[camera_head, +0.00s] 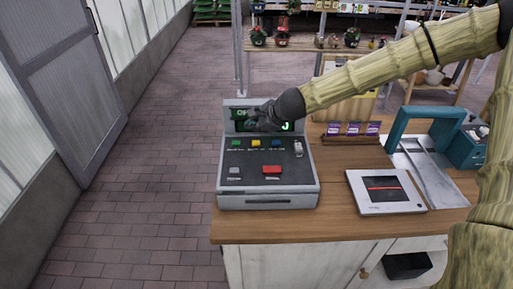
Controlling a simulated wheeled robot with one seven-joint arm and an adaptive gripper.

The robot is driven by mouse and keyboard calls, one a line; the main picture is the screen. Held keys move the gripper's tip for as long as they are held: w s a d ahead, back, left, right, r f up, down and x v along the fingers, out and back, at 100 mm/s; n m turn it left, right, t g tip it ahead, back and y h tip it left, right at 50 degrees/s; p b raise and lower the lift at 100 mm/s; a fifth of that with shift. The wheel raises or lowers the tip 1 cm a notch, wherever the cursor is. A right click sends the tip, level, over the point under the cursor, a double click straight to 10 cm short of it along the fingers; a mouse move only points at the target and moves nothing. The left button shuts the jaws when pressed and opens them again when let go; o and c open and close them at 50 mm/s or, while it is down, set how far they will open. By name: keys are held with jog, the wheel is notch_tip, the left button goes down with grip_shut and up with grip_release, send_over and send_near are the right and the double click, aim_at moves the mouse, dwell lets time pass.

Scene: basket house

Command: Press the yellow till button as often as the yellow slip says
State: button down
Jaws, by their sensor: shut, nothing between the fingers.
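The grey till (268,201) stands on the left end of the wooden counter. Its dark sloped panel carries a yellow button (255,142) in the upper row, between a green button (236,143) and a blue button (276,142). My gripper (252,122) is shut and empty. It appears just above and behind the yellow button in the picture, in front of the till's green-lit display (287,127), and hides part of it. I cannot tell its height over the panel. I cannot make out a yellow slip in this view.
A red button (271,169) and a grey button (235,170) sit lower on the till. To the right are a white scanner plate (361,207), purple cards (353,129) and a teal-handled device (392,126) on the counter (333,221). Brick floor lies open at left.

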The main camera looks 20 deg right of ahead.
aim_at(254, 143)
jog(key=shift+f+b, duration=1)
jog(key=shift+f, duration=0.7)
jog(key=shift+f, duration=0.1)
jog(key=shift+f+b, duration=0.3)
jog(key=shift+b, duration=0.05)
jog(key=shift+f+b, duration=0.35)
jog(key=shift+f, duration=0.1)
dwell(0.9)
jog(key=shift+r, duration=0.15)
jog(key=shift+r+p, duration=0.75)
jog(key=shift+r+p, duration=2.05)
jog(key=shift+r, duration=0.45)
dwell(0.5)
